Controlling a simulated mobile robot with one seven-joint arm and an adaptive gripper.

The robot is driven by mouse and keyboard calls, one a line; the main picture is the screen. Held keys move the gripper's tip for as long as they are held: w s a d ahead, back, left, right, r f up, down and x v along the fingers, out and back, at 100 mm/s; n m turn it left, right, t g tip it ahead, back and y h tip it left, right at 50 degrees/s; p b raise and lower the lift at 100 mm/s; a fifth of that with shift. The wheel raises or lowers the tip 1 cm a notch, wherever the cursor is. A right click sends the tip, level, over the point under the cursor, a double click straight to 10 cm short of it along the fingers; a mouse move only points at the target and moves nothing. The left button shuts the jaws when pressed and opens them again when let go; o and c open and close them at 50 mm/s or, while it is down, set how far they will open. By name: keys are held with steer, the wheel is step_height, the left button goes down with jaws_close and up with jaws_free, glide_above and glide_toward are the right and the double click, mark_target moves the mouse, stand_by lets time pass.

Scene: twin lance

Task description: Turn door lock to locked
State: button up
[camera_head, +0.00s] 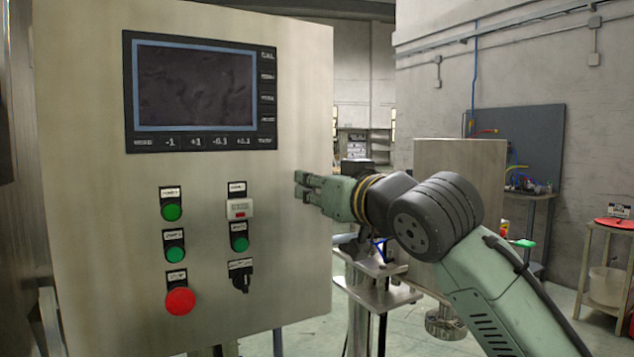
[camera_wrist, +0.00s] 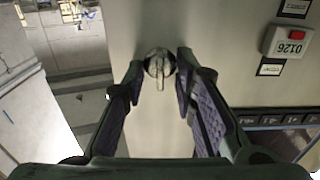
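My gripper (camera_wrist: 160,72) is open, with one fingertip on each side of the lock. I cannot tell whether the fingertips touch it. In the head view my gripper (camera_head: 305,187) is at the right edge of the control panel (camera_head: 90,110), and the lock cannot be made out there.
The panel carries a dark screen (camera_head: 195,85), green buttons (camera_head: 171,212), a red button (camera_head: 180,301), a small display with a red key (camera_head: 240,209) and a black rotary switch (camera_head: 241,276). A metal stand (camera_head: 380,280) is below my arm. A steel cabinet (camera_head: 460,170) stands behind it.

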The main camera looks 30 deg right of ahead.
jaws_close()
steer(key=shift+a+n, duration=0.1)
steer(key=shift+n, duration=0.2)
stand_by(0.3)
steer(key=shift+a+f+n+b, duration=0.1)
steer(key=shift+n+b, duration=0.4)
steer(key=shift+n, duration=3.8)
steer(key=shift+f+n+b, duration=0.1)
steer(key=shift+n+b, duration=0.4)
steer(key=shift+n, duration=3.8)
